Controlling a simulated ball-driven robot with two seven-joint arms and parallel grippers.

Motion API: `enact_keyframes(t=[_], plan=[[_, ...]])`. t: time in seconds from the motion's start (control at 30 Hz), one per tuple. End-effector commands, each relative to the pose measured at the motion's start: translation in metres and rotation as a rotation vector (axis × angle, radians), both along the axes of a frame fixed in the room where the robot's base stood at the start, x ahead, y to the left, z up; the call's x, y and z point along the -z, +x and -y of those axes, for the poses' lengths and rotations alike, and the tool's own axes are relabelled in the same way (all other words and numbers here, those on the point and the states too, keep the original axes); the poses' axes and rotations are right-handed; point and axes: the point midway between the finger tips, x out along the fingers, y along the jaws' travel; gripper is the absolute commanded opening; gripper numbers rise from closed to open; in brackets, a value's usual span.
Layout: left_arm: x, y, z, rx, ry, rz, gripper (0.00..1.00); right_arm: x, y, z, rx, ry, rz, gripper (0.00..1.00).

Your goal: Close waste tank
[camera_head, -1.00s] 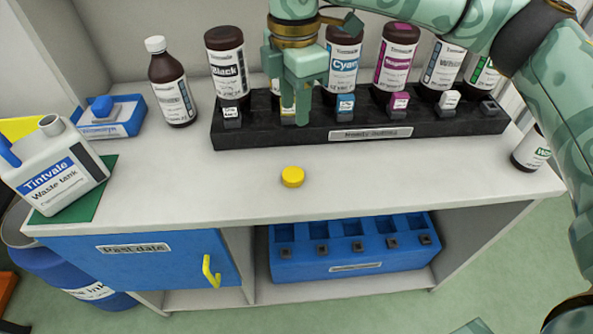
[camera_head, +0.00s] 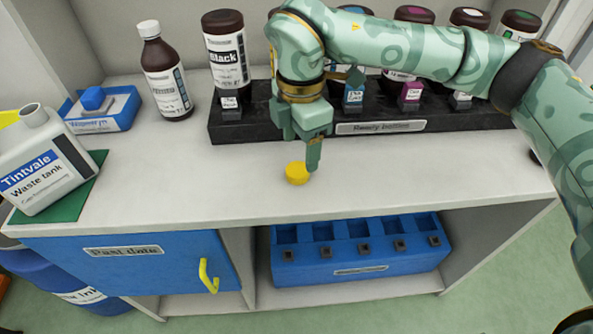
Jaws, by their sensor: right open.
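The waste tank (camera_head: 43,168) is a pale jug labelled "Tintvale Waste tank" at the left end of the counter, on a green mat (camera_head: 75,205). Its neck (camera_head: 33,115) shows no cap on it. A yellow cap (camera_head: 297,173) lies on the counter in front of the black rack. My right gripper (camera_head: 312,165) points down right at the cap, its visible finger beside the cap's right side. It is open; the other finger is hard to make out. I cannot tell whether the finger touches the cap. My left gripper is not in view.
A black rack (camera_head: 240,130) with several ink bottles stands behind the cap. A brown bottle (camera_head: 165,80) and a blue tray (camera_head: 118,115) with a blue-handled item are at the back left. The counter between cap and tank is clear. Below are a blue door (camera_head: 150,275) and a blue rack (camera_head: 360,262).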

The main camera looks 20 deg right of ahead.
Motion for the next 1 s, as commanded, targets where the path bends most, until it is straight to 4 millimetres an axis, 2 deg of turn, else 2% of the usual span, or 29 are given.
enact_keyframes(t=[0.1, 0.23, 0.33, 0.4, 0.6, 1.0], plan=[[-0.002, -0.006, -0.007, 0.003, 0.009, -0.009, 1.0, -0.001, 0.0, 0.0, 0.0, 0.0, 0.001, 0.66], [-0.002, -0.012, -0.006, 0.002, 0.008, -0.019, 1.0, 0.001, 0.0, 0.0, 0.0, 0.0, 0.0, 0.66], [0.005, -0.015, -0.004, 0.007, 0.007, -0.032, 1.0, 0.015, -0.001, 0.0, -0.001, 0.001, -0.004, 0.66], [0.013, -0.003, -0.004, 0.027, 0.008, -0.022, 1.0, 0.029, -0.002, -0.001, -0.002, 0.0, -0.007, 0.66], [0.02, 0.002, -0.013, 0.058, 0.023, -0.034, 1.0, 0.051, -0.003, -0.001, -0.001, 0.0, -0.003, 0.66], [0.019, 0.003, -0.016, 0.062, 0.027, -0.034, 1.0, 0.051, -0.003, -0.001, 0.0, 0.0, 0.001, 0.66]])
